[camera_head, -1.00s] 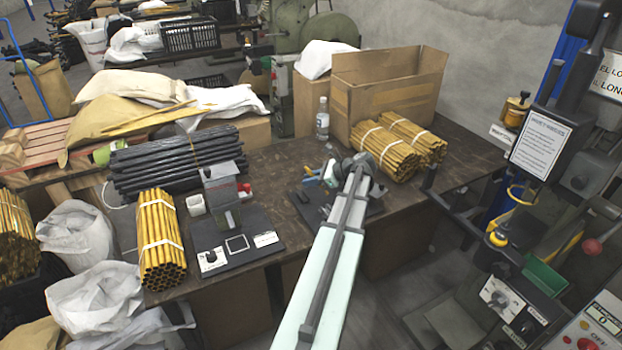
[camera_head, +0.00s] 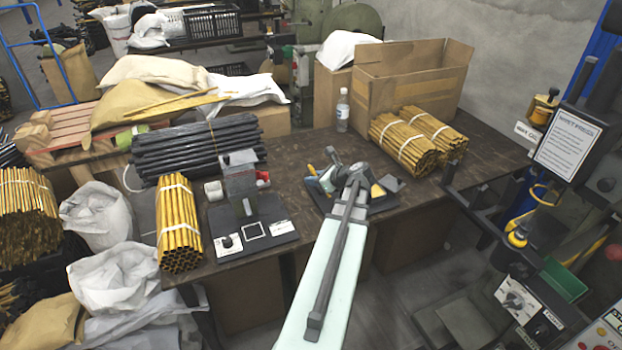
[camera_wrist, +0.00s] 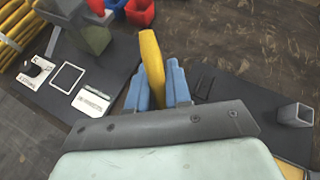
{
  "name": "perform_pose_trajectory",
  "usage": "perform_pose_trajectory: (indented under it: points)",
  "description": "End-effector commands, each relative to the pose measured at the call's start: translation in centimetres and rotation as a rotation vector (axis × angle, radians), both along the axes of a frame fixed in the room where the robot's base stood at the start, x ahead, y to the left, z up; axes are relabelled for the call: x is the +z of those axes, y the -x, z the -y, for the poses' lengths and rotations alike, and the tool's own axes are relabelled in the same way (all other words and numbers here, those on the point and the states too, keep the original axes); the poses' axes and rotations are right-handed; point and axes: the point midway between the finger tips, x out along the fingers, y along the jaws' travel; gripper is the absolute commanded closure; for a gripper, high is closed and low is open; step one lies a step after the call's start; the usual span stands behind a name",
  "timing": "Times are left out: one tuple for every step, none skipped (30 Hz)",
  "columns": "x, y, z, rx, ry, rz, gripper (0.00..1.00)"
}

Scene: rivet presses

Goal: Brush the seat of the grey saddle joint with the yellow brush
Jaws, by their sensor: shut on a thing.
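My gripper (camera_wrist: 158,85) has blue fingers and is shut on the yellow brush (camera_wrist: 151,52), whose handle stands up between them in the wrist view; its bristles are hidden. In the head view, my gripper (camera_head: 323,180) is over the middle of the table, partly hidden by my own arm. A small grey, square, hollow-topped piece (camera_wrist: 297,114), seemingly the grey saddle joint, stands on a dark board (camera_wrist: 240,100) right of my gripper and apart from it. In the head view I cannot make this piece out behind my arm.
A grey press fixture (camera_head: 240,180) on a dark base stands left, with a red container (camera_wrist: 140,11) near it. Tied yellow tube bundles (camera_head: 178,225) (camera_head: 405,145), black tubes (camera_head: 200,148), a bottle (camera_head: 342,110) and a cardboard box (camera_head: 410,85) surround the work area.

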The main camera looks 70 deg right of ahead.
Motion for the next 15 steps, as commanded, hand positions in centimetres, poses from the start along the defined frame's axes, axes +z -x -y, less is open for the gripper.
perform_pose_trajectory:
  points:
    - [0.1,0.5,0.2,-0.064,0.001,-0.001,1.00]
    - [0.2,0.8,0.7,-0.104,0.002,-0.001,1.00]
    - [0.3,1.2,1.2,-0.155,0.002,0.000,1.00]
    - [0.4,1.5,1.7,-0.194,0.002,-0.001,1.00]
    - [0.6,1.7,2.3,-0.230,0.002,0.000,1.00]
    - [0.7,2.0,2.9,-0.276,0.001,0.000,1.00]
    - [0.9,2.3,3.3,-0.307,0.002,0.000,1.00]
    - [1.0,2.5,3.7,-0.337,0.002,0.000,1.00]
    - [1.2,2.7,4.2,-0.372,0.003,0.001,1.00]
    - [1.3,2.9,4.5,-0.394,0.002,0.001,1.00]
    - [1.4,3.0,4.7,-0.412,0.002,0.000,1.00]
    - [1.5,3.1,4.9,-0.433,0.002,0.001,1.00]
    - [1.6,3.2,5.0,-0.445,0.002,0.001,1.00]
    - [1.6,3.3,5.1,-0.453,0.001,0.000,1.00]
    - [1.6,3.3,5.2,-0.464,0.001,0.000,1.00]
